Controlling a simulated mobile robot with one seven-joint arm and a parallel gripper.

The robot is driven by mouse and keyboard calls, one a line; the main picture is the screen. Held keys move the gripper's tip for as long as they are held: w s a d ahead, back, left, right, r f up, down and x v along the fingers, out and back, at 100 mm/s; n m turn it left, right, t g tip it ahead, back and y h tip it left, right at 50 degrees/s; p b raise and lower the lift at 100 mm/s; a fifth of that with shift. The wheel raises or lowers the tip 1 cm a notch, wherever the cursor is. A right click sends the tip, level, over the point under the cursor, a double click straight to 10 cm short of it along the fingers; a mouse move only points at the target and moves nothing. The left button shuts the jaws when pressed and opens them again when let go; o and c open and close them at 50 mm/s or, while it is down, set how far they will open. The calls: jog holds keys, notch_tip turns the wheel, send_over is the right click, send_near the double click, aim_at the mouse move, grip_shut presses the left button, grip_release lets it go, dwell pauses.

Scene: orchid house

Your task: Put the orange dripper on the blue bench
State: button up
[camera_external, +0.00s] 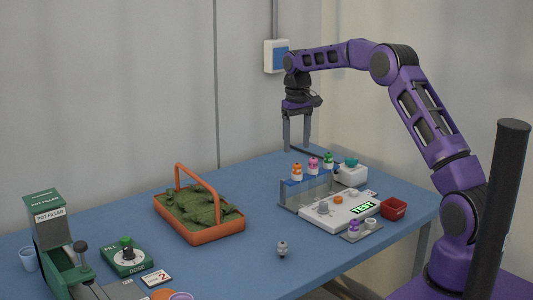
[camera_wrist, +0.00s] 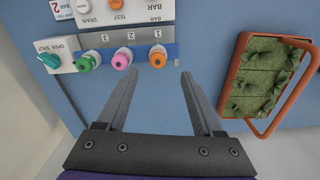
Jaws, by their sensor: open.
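The orange dripper (camera_external: 297,172) stands in the rack (camera_external: 308,192) at the back right of the blue bench (camera_external: 225,268), beside a pink dripper (camera_external: 313,165) and a green dripper (camera_external: 328,160). In the wrist view the orange dripper (camera_wrist: 158,57) is at the rack slot marked 1, just beyond my fingertips. My gripper (camera_external: 297,147) points down above the back of the bench, behind the rack. Its two fingers are spread with nothing between them; they also show in the wrist view (camera_wrist: 160,74).
A white test board (camera_external: 338,213) lies before the rack, with a red bin (camera_external: 394,208) and a purple dripper (camera_external: 354,228) near it. A grey-white dripper (camera_external: 282,248) stands on the bench. An orange-handled basket (camera_external: 200,232) is left. Front-middle bench is clear.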

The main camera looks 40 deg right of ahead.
aim_at(297, 164)
notch_tip(297, 164, down, 7)
jog(key=shift+d+r, duration=0.15)
jog(key=shift+r, duration=0.05)
dwell(0.3)
grip_shut()
